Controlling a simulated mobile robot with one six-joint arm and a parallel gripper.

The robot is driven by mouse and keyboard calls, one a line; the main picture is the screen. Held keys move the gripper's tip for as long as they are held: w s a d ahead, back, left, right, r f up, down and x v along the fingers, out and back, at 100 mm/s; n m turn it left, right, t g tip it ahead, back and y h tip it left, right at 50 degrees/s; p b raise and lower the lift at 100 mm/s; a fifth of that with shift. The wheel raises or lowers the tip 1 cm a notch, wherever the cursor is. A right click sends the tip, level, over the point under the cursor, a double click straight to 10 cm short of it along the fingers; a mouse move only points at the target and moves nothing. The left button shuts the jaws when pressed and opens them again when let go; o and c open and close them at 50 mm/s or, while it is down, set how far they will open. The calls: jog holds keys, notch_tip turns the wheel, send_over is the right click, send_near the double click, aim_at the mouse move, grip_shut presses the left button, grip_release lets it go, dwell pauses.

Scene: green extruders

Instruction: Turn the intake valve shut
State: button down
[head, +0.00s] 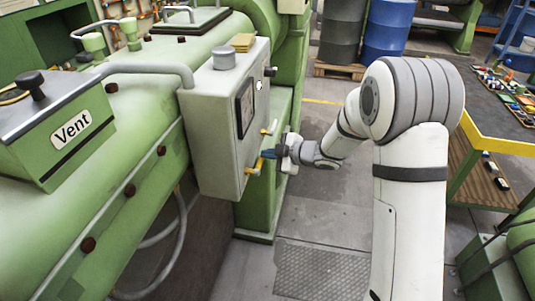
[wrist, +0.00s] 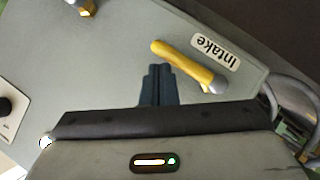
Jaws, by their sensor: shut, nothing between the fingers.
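The intake valve is a yellow lever (wrist: 185,64) on a grey panel (wrist: 120,70), beside a white label reading "Intake" (wrist: 215,51). Its silver pivot end is at the lower right of the lever in the wrist view, and its free end points up and left. In the head view the lower yellow lever (head: 253,169) on the box's side appears to be it. My gripper (wrist: 157,68) is shut and empty, its dark blue fingertips close beside the lever. I cannot tell whether they touch it. My gripper also shows in the head view (head: 266,154).
A green machine marked "Vent" (head: 70,132) fills the left. A table (head: 500,145) stands right.

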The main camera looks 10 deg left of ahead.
jog(key=w+d+r+m+t+h+p, duration=0.25)
jog(key=d+r+m+t+h, duration=0.2)
jog(key=d+r, duration=1.1)
jog(key=s+d+r+m+t+h, duration=0.2)
jog(key=s+d+r+m+h, duration=0.2)
jog(key=s+d+m+h, duration=0.5)
jog(key=s+d+f+m+g+b, duration=0.1)
jog(key=s+d+m+g, duration=0.15)
jog(key=s, duration=0.35)
jog(key=s+d+f+m+g, duration=0.2)
jog(key=s+d+m, duration=0.1)
jog(key=s, duration=0.2)
jog(key=s+a+f+m+g+y, duration=0.1)
jog(key=s+g, duration=0.1)
jog(key=s, duration=0.4)
jog(key=s+a+f+m+g+y, duration=0.1)
jog(key=s+a+f+g, duration=0.1)
jog(key=s, duration=0.5)
jog(key=shift+s+a+f+b, duration=0.15)
jog(key=shift+a+b, duration=0.15)
